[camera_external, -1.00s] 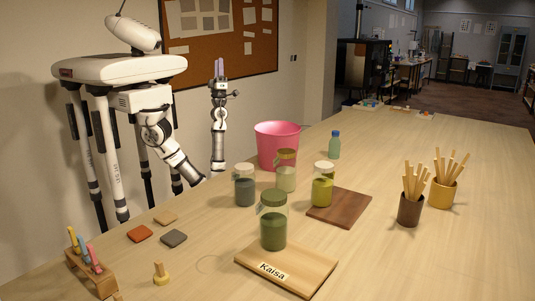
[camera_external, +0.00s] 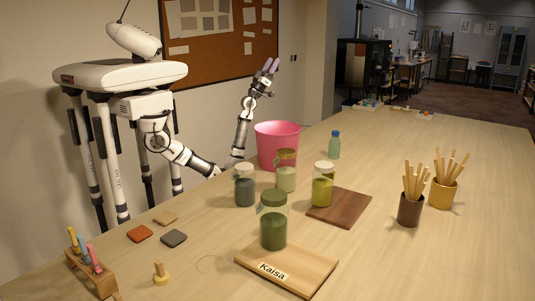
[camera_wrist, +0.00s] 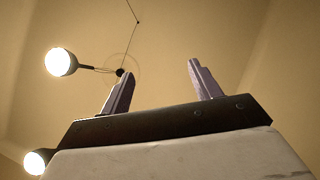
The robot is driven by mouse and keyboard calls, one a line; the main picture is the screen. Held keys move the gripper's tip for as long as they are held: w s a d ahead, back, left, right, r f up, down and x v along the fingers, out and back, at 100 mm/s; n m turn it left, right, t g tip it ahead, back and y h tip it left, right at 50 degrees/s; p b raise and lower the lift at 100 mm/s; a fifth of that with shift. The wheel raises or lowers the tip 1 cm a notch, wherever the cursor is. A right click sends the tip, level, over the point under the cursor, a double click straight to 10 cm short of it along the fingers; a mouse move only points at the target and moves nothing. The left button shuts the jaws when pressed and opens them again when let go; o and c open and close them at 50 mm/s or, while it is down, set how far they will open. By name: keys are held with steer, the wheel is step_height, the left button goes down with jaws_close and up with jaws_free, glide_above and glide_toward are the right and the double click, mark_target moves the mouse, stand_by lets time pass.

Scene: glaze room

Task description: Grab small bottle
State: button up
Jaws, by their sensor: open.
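A small teal bottle with a blue cap (camera_external: 334,145) stands upright on the table, right of and behind the pink bucket in the external view. My gripper (camera_external: 270,66) is raised above the left edge of the table, over the pink bucket and well apart from the bottle. Its two purple fingers point up and are open with nothing between them. The wrist view shows the spread fingers (camera_wrist: 160,88) against the ceiling, and no bottle is in that view.
A pink bucket (camera_external: 273,148) stands between my arm and the bottle. Several glass jars (camera_external: 273,222) stand in the middle, some on wooden boards (camera_external: 352,205). Two cups of sticks (camera_external: 410,210) are at the right. The table around the bottle is clear.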

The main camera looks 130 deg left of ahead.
steer(key=w+a+m+t+h+b, duration=0.1)
steer(key=w+a+m+t+h, duration=0.15)
steer(key=w+h, duration=0.35)
steer(key=w+a+m+t+h+b, duration=0.1)
steer(key=w+a+m+t+h, duration=0.2)
steer(key=w, duration=0.5)
steer(key=g+h+b, duration=0.1)
steer(key=g+h, duration=0.6)
steer(key=h, duration=0.4)
glide_above(337, 137)
steer(key=s+d, duration=0.2)
steer(key=d, duration=0.1)
step_height(337, 137, down, 12)
steer(key=f+g, duration=0.2)
steer(key=f, duration=0.2)
steer(key=a+f+g+h+p, duration=0.1)
steer(key=f+g, duration=0.1)
steer(key=f, duration=0.3)
steer(key=a+f+g+p, duration=0.1)
steer(key=f+g, duration=0.1)
steer(key=f, duration=0.3)
steer(key=shift+s+a+f+g, duration=0.15)
steer(key=shift+s+a+g, duration=0.1)
steer(key=shift+g, duration=0.1)
steer(key=shift+p+x, duration=1)
steer(key=shift+x, duration=1.8)
steer(key=shift+d+f, duration=0.1)
steer(key=shift+d, duration=0.05)
steer(key=c, duration=1.3)
steer(key=shift+o, duration=0.2)
